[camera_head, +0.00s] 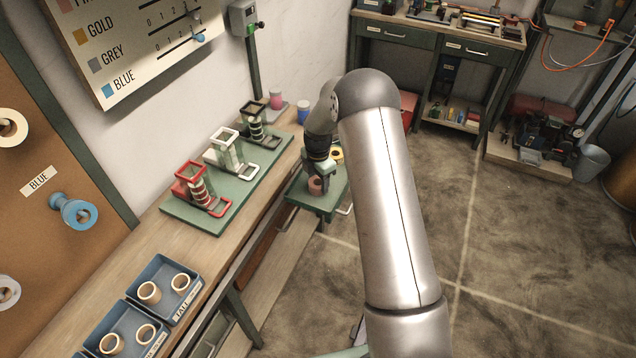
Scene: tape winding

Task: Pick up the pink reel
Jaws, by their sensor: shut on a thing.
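A pink reel (315,186) is at the green side tray (325,203), partly hidden by my gripper. My gripper (318,176) points down over the tray and is shut on the pink reel. The picture is too small to tell whether the reel is clear of the tray surface. My wrist and arm hide part of the tray's far and right side.
A yellow reel (337,154) is on the tray behind my gripper. A green base (208,222) with red, white and black frames stands on the bench to the left. Blue bins (170,318) hold tan rings. A pink spool (276,99) and a blue one (303,113) stand at the bench's far end.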

